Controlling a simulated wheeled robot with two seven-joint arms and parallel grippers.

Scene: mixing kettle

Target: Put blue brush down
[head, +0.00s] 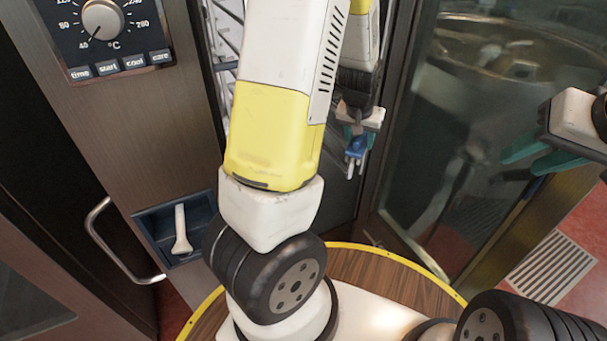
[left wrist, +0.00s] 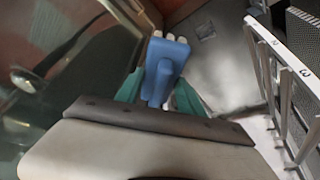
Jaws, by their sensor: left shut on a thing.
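The blue brush (left wrist: 163,68) is in my left gripper (left wrist: 160,95), between its two teal fingers in the left wrist view. Its pale bristles (left wrist: 170,38) point away from the gripper. In the head view, the brush (head: 357,147) shows small below my left gripper (head: 355,135), which is inside the open cabinet, partly behind my yellow-and-white arm. My right gripper (head: 540,158) is at the right edge of the head view. Its teal fingers are apart and nothing shows between them.
A white-handled tool (head: 181,230) rests in a blue holder (head: 150,226) on the left panel, below a control dial (head: 102,19). A glass door (head: 440,130) stands on the right. A white rack (left wrist: 280,90) is close right of the brush. A floor grate (head: 552,268) lies at right.

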